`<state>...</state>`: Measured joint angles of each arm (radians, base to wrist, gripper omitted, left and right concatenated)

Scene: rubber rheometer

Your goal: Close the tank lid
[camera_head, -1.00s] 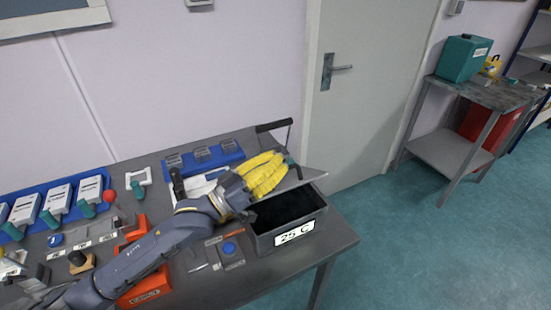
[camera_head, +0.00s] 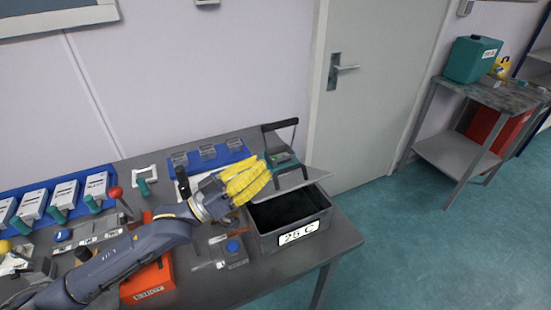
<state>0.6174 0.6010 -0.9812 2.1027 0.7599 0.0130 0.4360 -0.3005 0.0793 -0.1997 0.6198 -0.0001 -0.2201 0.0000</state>
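The tank (camera_head: 264,239) is a dark grey box labelled "25 C" at the right end of the table, with its dark inside showing. My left gripper (camera_head: 262,178), with yellow finger covers, is over the tank's left back side, beside the lid. Its fingers look close together and point right; I cannot tell whether they touch the lid or how far they are open. My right gripper is not in view.
A blue tray (camera_head: 222,156) with grey pieces lies behind my arm. An orange box (camera_head: 150,283) and a small device with a blue knob (camera_head: 233,248) are on the table front. White units stand in a blue rack (camera_head: 66,222) at left. A door (camera_head: 380,90) is behind.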

